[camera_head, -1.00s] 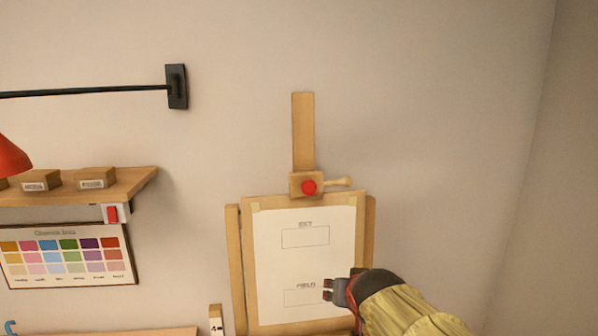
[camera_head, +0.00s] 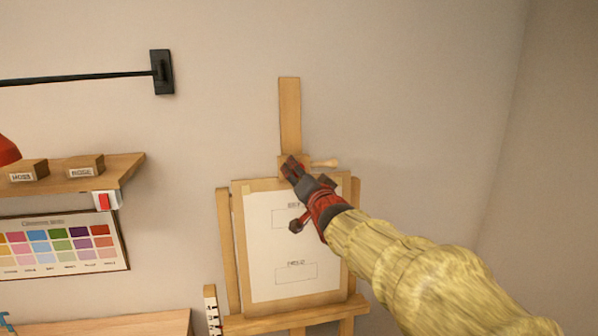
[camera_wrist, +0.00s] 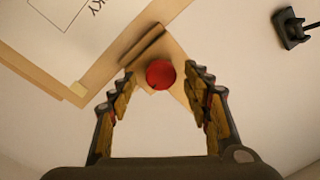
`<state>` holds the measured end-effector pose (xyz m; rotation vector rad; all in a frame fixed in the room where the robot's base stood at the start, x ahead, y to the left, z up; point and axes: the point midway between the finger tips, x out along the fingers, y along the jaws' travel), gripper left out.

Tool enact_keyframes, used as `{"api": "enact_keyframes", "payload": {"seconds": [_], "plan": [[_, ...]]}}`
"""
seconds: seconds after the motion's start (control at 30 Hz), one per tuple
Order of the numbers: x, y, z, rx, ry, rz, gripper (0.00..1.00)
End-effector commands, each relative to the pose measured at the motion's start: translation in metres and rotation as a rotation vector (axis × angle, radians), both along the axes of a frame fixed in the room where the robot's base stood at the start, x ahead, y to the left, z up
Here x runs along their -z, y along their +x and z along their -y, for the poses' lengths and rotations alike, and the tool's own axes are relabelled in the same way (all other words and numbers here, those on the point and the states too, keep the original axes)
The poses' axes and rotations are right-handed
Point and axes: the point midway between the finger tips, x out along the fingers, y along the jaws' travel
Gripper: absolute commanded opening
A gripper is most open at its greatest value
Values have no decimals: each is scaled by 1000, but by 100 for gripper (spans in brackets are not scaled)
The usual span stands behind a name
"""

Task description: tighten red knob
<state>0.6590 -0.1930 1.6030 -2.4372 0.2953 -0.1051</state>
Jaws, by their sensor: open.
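The red knob (camera_wrist: 160,74) shows in the wrist view as a round red disc on the wooden clamp block of the easel. It lies just beyond and between my open fingertips, not gripped. In the head view my gripper (camera_head: 291,168) is up at the clamp block (camera_head: 284,159) and hides the knob.
The easel (camera_head: 225,240) holds a board with a white sheet (camera_head: 290,240) below the clamp. At left are a shelf (camera_head: 110,175) with small boxes, a red switch (camera_head: 104,201) and a colour chart (camera_head: 60,247). The wall right of the mast is clear.

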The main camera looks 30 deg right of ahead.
Motion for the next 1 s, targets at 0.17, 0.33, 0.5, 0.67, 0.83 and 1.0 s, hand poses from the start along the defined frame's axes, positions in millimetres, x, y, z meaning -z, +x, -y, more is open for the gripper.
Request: {"api": "enact_keyframes", "payload": {"seconds": [0.17, 0.33, 0.5, 0.67, 0.83, 1.0], "plan": [[0, 14, 3, 0, 1, 0, 49], [0, 16, 4, 1, 0, 1, 49], [0, 16, 4, 0, 0, 0, 48], [0, 16, 4, 1, 0, -1, 39], [0, 16, 4, 1, 0, -1, 29], [0, 16, 4, 1, 0, -1, 20]]}}
